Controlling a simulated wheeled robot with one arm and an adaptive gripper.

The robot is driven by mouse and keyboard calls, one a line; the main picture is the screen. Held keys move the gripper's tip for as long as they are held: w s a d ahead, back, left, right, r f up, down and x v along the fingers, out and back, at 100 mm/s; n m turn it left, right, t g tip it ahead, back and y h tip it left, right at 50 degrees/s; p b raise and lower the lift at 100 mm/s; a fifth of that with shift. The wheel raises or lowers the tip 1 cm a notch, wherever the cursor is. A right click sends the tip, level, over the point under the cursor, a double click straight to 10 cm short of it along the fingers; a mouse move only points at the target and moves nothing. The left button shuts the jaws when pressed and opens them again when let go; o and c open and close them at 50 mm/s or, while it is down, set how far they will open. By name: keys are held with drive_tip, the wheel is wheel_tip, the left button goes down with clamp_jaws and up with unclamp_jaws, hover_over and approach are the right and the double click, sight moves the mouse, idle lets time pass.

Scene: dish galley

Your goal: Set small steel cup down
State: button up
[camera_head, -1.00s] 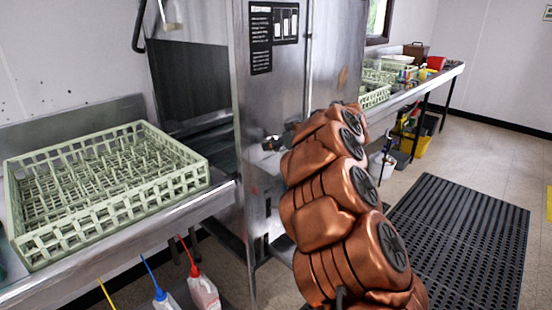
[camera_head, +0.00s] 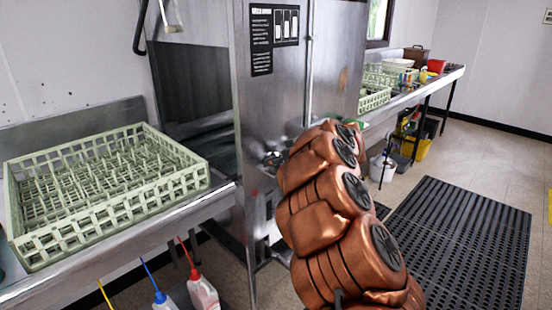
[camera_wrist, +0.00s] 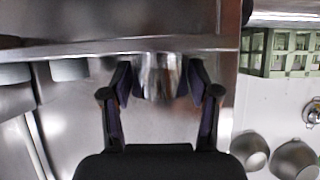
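The small steel cup (camera_wrist: 160,76) shows at the top centre of the wrist view, shiny and upright in the picture. It sits between the two dark finger pads of my gripper (camera_wrist: 161,82), which press close on both its sides. A steel edge crosses the picture just above the cup. In the head view the gripper and cup are mostly hidden behind my copper arm, in front of the steel dishwasher (camera_head: 270,100).
A pale green dish rack (camera_head: 105,190) stands on the left steel counter (camera_head: 120,250). A counter with racks and a red container (camera_head: 436,66) runs along the right. A black floor mat (camera_head: 460,240) lies clear.

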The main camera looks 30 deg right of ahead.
drive_tip(key=shift+o, duration=1.4)
